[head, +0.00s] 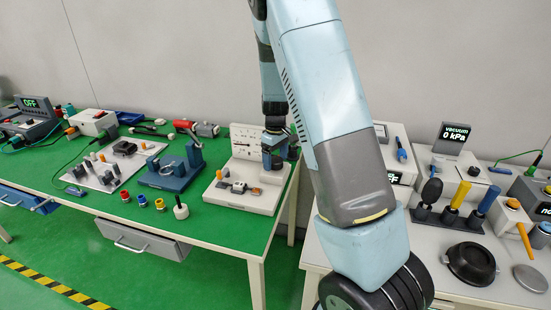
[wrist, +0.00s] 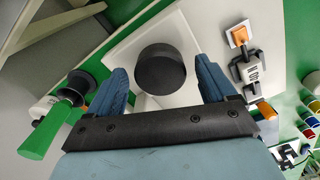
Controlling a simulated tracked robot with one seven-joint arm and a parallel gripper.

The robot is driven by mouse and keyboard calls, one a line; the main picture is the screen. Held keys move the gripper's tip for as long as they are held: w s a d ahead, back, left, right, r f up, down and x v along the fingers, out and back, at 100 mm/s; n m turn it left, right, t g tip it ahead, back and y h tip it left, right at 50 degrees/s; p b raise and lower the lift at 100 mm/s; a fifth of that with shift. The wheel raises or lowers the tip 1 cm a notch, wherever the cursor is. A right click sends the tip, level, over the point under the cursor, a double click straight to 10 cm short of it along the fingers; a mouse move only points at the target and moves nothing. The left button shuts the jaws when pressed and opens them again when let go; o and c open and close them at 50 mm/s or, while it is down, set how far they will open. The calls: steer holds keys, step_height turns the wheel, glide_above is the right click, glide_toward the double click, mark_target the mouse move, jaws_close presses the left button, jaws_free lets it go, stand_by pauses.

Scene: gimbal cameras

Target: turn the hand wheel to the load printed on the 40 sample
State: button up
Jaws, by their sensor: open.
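A round black hand wheel (wrist: 161,70) stands on the white test stand (head: 232,196). In the wrist view it lies between the two blue fingers of my open gripper (wrist: 161,80), with a gap on each side. The head view shows my gripper (head: 270,158) low over the right part of the stand; the wheel is largely hidden there. A grey link-shaped sample (wrist: 252,72) lies beside the wheel, with an orange piece at each end. Its print looks like a number with N, too blurred to read surely. The sample also shows on the stand in the head view (head: 239,187).
A blue clamp fixture (head: 175,168) stands left of the stand. A green-handled tool (wrist: 48,128) shows left of my gripper. A white bench (head: 325,243) with instruments stands right.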

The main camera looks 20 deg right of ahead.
steer(key=shift+c, duration=0.4)
steer(key=c, duration=1)
steer(key=shift+m, duration=0.4)
steer(key=m, duration=0.4)
steer(key=shift+m, duration=0.3)
steer(key=m, duration=0.5)
steer(key=shift+m, duration=0.4)
steer(key=shift+r, duration=0.1)
steer(key=o, duration=1.1)
